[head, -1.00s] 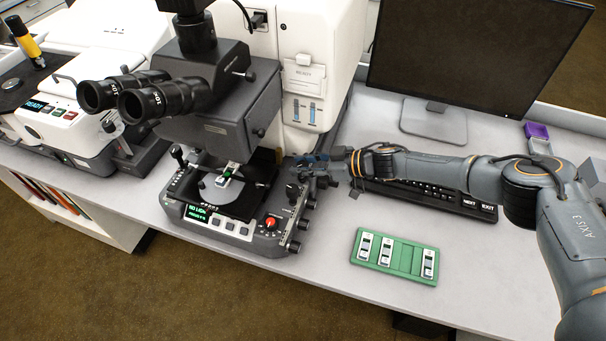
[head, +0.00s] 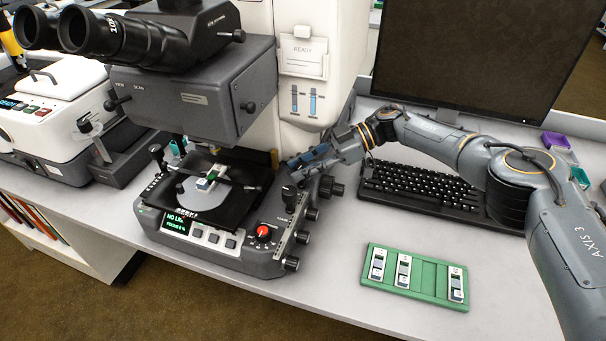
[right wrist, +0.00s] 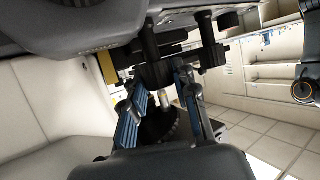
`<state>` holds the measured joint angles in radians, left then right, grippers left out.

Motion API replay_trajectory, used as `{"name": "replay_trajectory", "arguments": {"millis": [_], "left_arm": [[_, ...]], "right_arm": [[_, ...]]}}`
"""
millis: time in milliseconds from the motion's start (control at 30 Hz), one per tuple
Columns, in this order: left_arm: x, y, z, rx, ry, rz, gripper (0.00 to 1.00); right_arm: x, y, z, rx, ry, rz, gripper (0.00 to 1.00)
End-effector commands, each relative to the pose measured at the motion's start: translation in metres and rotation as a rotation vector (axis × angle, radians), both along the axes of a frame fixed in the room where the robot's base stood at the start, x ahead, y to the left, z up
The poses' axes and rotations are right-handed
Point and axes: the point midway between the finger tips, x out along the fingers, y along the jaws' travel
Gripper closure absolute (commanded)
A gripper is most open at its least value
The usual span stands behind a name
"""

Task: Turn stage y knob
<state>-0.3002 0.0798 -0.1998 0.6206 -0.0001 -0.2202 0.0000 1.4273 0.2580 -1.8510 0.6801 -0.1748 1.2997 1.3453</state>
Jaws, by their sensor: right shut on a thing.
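The infrared microscope's black stage (head: 230,203) holds a small slide piece (head: 208,180) under the dark grey head. My right gripper (head: 297,164) reaches in from the right to the back right of the stage, above the side knobs (head: 311,214). In the right wrist view its two blue-lined fingers (right wrist: 162,100) stand on either side of a dark, ribbed round knob (right wrist: 160,124), which I take as the stage y knob. The gripper is shut on it. The contact itself is partly hidden in the head view. My left gripper does not show.
A red knob (head: 263,232) and a black upright knob (head: 289,194) stand close to the gripper on the base. A green slide tray (head: 428,268) lies on the table in front.

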Motion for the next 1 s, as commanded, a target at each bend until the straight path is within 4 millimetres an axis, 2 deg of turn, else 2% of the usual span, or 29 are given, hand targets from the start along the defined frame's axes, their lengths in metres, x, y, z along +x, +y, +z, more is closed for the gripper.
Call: {"name": "replay_trajectory", "arguments": {"millis": [433, 467, 567, 867, 1000], "left_arm": [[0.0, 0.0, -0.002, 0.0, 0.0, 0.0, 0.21], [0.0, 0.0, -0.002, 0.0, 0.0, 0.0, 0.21], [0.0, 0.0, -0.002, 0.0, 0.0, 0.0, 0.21], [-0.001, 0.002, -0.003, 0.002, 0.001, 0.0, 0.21], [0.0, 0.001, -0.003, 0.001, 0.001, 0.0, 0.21]], "right_arm": [[-0.001, 0.002, 0.0, 0.002, 0.002, 0.01, 1.0], [-0.001, 0.002, 0.0, 0.002, 0.002, 0.01, 0.68], [-0.001, 0.002, 0.0, 0.002, 0.002, 0.01, 0.48], [0.0, 0.0, 0.0, 0.001, 0.001, 0.009, 0.48], [0.002, -0.008, 0.004, 0.001, 0.0, 0.008, 0.48]]}}
